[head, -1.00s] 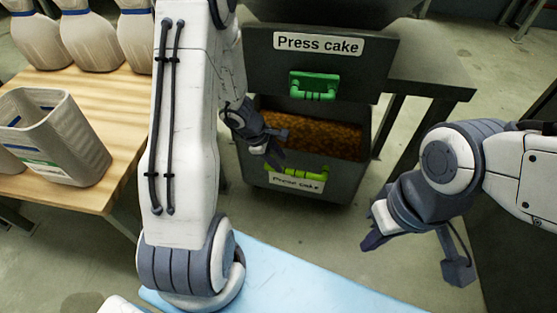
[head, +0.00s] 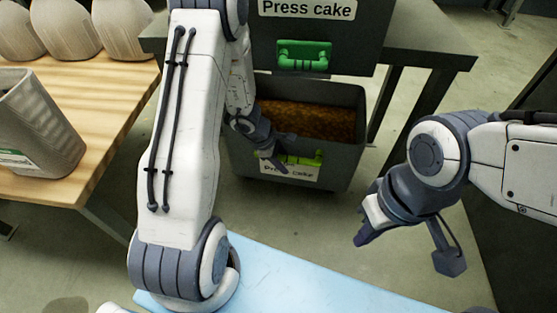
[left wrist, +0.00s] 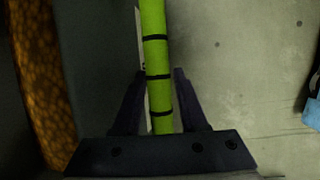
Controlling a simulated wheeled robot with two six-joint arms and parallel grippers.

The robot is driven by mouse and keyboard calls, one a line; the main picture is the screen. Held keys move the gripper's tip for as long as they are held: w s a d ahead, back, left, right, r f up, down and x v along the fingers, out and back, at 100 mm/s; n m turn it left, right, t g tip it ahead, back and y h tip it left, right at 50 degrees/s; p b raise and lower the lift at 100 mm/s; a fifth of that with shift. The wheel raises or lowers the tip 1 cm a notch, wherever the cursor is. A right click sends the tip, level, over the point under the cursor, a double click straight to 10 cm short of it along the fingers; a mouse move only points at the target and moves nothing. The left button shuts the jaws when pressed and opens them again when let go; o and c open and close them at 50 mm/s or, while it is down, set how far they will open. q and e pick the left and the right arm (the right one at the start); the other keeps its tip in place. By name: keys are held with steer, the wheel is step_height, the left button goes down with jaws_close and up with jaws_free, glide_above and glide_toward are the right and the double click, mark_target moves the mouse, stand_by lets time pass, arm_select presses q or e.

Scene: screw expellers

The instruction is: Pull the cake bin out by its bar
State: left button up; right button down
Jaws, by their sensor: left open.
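The dark grey cake bin (head: 343,172) stands on the floor below the press, filled with brown press cake (head: 310,118). It bears a white "Press cake" label and a lime-green bar (head: 308,159) on its front. In the left wrist view the bar (left wrist: 156,60) runs down between the two fingers of my left gripper (left wrist: 160,105), with a gap on each side. In the head view my left gripper (head: 277,152) is at the left part of the bar, open. My right gripper (head: 365,220) is away to the right, empty; its finger gap is not clear.
A dark press housing with a green handle (head: 303,56) and its own label is above the bin. A wooden table (head: 100,120) with a grey container (head: 35,125) stands at left. The floor (head: 320,215) in front of the bin is clear, before a light blue surface (head: 300,275).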

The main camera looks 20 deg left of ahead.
arm_select(q)
steer(key=shift+w+d+f, duration=0.1)
steer(key=shift+f, duration=0.2)
jaws_close()
stand_by(1.3)
